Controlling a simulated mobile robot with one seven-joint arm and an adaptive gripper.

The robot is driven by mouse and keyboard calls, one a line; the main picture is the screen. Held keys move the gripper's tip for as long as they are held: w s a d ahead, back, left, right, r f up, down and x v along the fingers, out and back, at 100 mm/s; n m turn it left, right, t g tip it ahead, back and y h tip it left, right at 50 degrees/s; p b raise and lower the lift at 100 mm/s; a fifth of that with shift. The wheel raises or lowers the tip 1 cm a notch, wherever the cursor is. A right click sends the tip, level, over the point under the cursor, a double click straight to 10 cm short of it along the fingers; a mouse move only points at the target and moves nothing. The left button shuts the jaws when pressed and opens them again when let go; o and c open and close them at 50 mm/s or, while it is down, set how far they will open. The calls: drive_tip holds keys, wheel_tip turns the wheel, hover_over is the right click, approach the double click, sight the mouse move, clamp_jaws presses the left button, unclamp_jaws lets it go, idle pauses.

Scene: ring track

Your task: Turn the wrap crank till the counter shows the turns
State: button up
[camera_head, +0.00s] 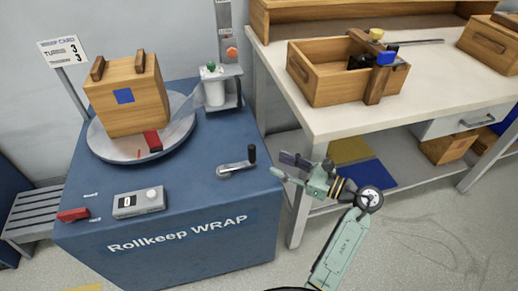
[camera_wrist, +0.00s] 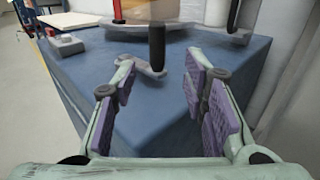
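The wrap crank (camera_head: 237,169) lies on the blue wrapper's top near its right edge. Its black upright handle (camera_head: 252,154) points up at the crank's right end. The handle also shows in the wrist view (camera_wrist: 157,48), ahead of and between my open fingers, apart from them. The counter (camera_head: 139,203) at the front left of the top shows 0. The wrap card (camera_head: 63,51) reads turns 3. A wooden crate (camera_head: 127,95) with a blue patch stands on the round turntable (camera_head: 106,152). My gripper (camera_head: 292,168) is right of the crank, open and empty.
A film roll (camera_head: 214,90) stands at the back of the wrapper, with film stretching towards the crate. A red switch (camera_head: 73,215) is at the front left. A white bench (camera_head: 330,122) with a wooden tool tray (camera_head: 318,91) stands to the right.

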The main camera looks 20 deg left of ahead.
sight(255, 154)
drive_tip(key=a+p, duration=0.1)
drive_tip(key=a, duration=0.2)
drive_tip(key=w+a, duration=0.1)
drive_tip(key=a, duration=0.2)
drive_tip(key=a+p, duration=0.1)
drive_tip(key=a, duration=0.2)
drive_tip(key=shift+w+r+p, duration=0.15)
drive_tip(key=shift+r+p, duration=0.15)
drive_tip(key=shift+p, duration=0.05)
drive_tip(key=shift+w+a+f, duration=0.1)
drive_tip(key=shift+w+a, duration=0.05)
drive_tip(key=shift+a, duration=0.4)
drive_tip(key=shift+c, duration=0.5)
clamp_jaws()
